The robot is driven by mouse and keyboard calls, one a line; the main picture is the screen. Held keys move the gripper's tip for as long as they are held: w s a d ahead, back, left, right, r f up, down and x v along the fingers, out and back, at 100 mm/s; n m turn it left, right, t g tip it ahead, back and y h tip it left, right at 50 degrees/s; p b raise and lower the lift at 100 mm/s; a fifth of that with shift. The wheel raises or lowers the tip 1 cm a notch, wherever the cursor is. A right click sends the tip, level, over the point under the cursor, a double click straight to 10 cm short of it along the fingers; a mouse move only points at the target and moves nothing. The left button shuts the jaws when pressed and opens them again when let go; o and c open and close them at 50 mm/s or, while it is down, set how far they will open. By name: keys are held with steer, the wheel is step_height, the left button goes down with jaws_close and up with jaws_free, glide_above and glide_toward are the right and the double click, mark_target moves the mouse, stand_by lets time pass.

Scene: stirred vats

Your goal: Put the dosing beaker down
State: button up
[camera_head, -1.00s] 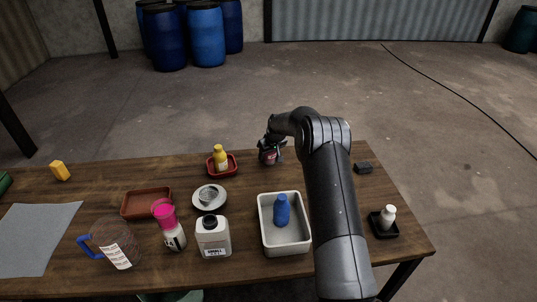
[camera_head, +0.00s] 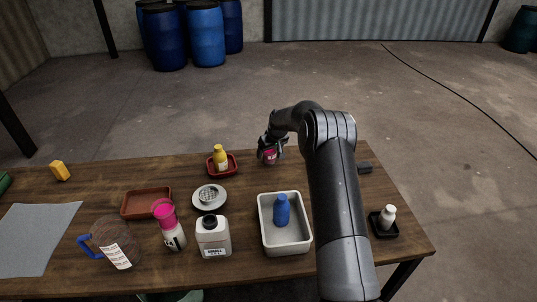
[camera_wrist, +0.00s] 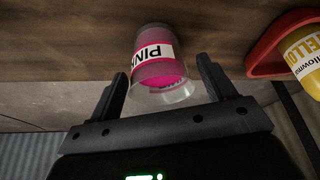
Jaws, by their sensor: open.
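The dosing beaker (camera_wrist: 158,62) is a small clear cup with pink contents and a white label reading "PIN…". In the wrist view it stands on the wooden table, upside down in the picture, between and just beyond my fingertips. In the head view the beaker (camera_head: 269,157) is near the table's far edge, partly hidden by my gripper (camera_head: 270,146). In the wrist view my gripper (camera_wrist: 163,85) is open, with a finger on either side of the beaker and gaps visible beside it.
A red tray (camera_head: 234,171) with a yellow bottle (camera_head: 220,158) stands left of the beaker. A white tub (camera_head: 285,245) with a blue bottle (camera_head: 282,211) is nearer. A black block (camera_head: 365,168) lies right of my arm. The table's far edge is close behind the beaker.

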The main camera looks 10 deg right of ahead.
steer(key=s+a+v, duration=0.2)
steer(key=v, duration=0.9)
steer(key=s+a+f+v, duration=0.1)
steer(key=s+v, duration=0.1)
steer(key=v, duration=1)
steer(key=s+r+m+h, duration=0.1)
steer(key=s+r+m, duration=0.1)
steer(key=s+r, duration=1)
steer(key=s+d+f+m, duration=0.1)
steer(key=s, duration=1.4)
steer(key=s+d+f+m+t, duration=0.1)
steer(key=s, duration=1.5)
steer(key=shift+s+d+f+m+h, duration=0.2)
steer(key=shift+s+f+m+h, duration=0.1)
steer(key=shift+f+h, duration=0.1)
steer(key=shift+r, duration=0.1)
